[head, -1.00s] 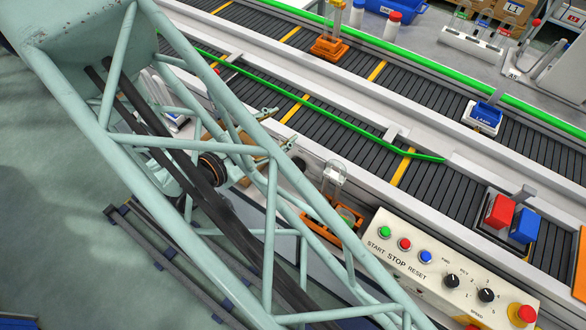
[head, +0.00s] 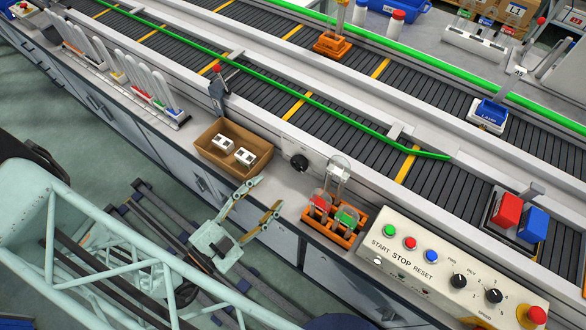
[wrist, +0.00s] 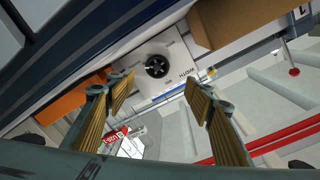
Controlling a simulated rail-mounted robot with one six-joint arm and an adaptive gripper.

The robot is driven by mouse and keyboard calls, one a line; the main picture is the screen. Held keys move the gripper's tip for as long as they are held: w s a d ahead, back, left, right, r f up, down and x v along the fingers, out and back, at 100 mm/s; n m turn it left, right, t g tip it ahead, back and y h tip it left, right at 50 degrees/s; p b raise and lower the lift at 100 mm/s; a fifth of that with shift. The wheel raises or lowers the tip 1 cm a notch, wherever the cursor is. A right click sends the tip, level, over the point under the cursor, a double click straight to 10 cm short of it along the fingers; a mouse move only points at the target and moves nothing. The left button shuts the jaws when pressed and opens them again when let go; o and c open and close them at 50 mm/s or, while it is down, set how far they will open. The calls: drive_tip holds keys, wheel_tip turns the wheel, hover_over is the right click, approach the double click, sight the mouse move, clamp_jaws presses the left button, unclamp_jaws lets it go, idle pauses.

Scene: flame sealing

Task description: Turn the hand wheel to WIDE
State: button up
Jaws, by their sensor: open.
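The hand wheel (head: 299,162) is a small black knob on the pale side panel of the conveyor, between the cardboard box and the orange rack.
An open cardboard box (head: 213,151) with white blocks stands left of the wheel. An orange rack (head: 329,229) with red and green items stands to its right. The control panel (head: 450,275) lies further right. The bench top between box and rack is bare.

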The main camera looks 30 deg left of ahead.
sight(296, 166)
drive_tip(key=shift+s+d+f, duration=0.25)
drive_tip(key=shift+s, duration=0.2)
drive_tip(key=shift+w, duration=0.1)
drive_tip(key=shift+w+d+b, duration=0.15)
drive_tip(key=shift+w+d, duration=0.1)
drive_tip(key=shift+w, duration=2)
drive_tip(key=shift+w+d+b, duration=0.1)
drive_tip(key=shift+w+d, duration=0.15)
drive_tip(key=shift+w, duration=2.05)
drive_tip(key=shift+w+d+b, duration=0.15)
drive_tip(key=shift+w+d, duration=0.1)
drive_tip(key=shift+w, duration=2)
drive_tip(key=c, duration=0.8)
